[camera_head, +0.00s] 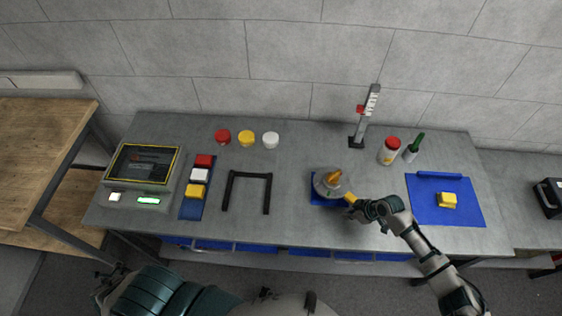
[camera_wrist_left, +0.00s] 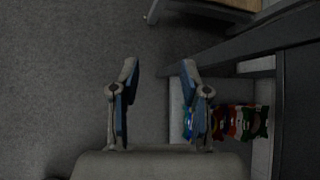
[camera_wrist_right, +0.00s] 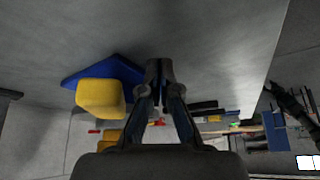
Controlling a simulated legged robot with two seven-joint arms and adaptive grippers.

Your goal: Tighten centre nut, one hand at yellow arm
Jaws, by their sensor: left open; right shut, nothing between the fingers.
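The round grey hub (camera_head: 322,186) stands on a blue base (camera_head: 318,201) right of the bench's middle. An orange-yellow part (camera_head: 334,177) sits on top; I cannot make out the centre nut. A yellow arm end (camera_head: 350,198) sticks out toward my right gripper (camera_head: 366,207). In the right wrist view this gripper (camera_wrist_right: 159,72) is shut and empty, with a yellow block (camera_wrist_right: 100,97), apparently the yellow arm end, to its left, apart from the fingers. My left gripper (camera_wrist_left: 159,80) is open and empty, over the floor, away from the hub.
A black frame (camera_head: 248,176) stands left of the hub, and a post with a scale (camera_head: 368,115) behind it. Bottles (camera_head: 390,151) and a blue mat (camera_head: 428,208) with a yellow block (camera_head: 447,200) are at right. A console (camera_head: 141,164) is at left.

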